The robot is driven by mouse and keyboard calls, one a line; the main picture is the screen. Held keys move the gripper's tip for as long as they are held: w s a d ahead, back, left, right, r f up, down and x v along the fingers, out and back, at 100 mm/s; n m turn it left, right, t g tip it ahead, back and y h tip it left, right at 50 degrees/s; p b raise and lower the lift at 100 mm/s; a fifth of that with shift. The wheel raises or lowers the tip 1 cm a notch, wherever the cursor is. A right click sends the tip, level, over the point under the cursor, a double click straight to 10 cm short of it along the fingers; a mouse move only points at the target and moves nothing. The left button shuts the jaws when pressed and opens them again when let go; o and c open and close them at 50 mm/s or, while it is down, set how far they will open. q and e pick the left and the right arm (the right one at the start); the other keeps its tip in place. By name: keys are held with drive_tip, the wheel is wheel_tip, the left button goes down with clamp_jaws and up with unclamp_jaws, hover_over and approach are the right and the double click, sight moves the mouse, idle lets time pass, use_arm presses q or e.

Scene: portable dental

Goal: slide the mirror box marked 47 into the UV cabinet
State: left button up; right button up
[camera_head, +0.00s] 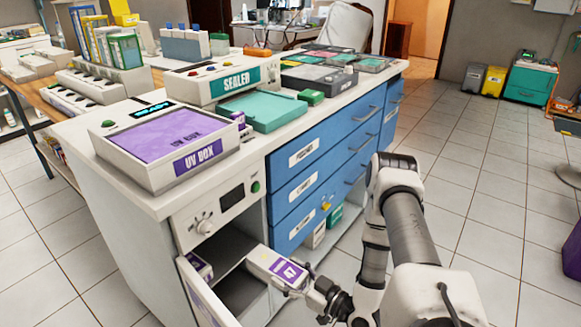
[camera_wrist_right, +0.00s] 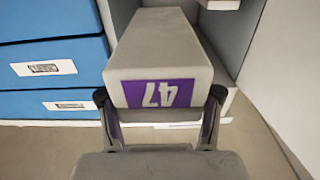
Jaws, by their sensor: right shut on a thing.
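The mirror box marked 47 (camera_head: 268,262) is pale grey with a purple number label. My right gripper (camera_head: 308,284) is shut on its near end, and the box points into the open front of the UV cabinet (camera_head: 222,212), at the upper compartment. In the right wrist view, the box (camera_wrist_right: 158,45) lies between the two fingers of my gripper (camera_wrist_right: 160,100), its label facing the camera upside down. Its far end is in or at the cabinet opening; I cannot tell how deep. My left gripper is out of view.
The cabinet door (camera_head: 208,300) stands open at the left. Another purple-labelled box (camera_head: 200,267) shows near the door in the compartment's left side. Blue drawers (camera_head: 318,170) adjoin the cabinet on the right. The UV box tray (camera_head: 165,140) sits on the counter above.

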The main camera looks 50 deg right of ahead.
drive_tip(key=w+b, duration=0.4)
drive_tip(key=w, duration=0.3)
drive_tip(key=w+a+f+b, duration=0.1)
drive_tip(key=w+b, duration=0.3)
drive_tip(key=w, duration=0.4)
drive_tip(key=w+a+f+b, duration=0.1)
drive_tip(key=w+b, duration=0.4)
drive_tip(key=w, duration=0.3)
drive_tip(key=shift+s+f, duration=0.1)
drive_tip(key=shift+f, duration=0.15)
drive_tip(key=o, duration=1.6)
drive_tip(key=shift+c, duration=0.2)
drive_tip(key=shift+s, duration=0.15)
drive_tip(key=s, duration=0.8)
drive_tip(key=s+d, duration=0.1)
drive_tip(key=s, duration=0.2)
drive_tip(key=shift+s, duration=0.4)
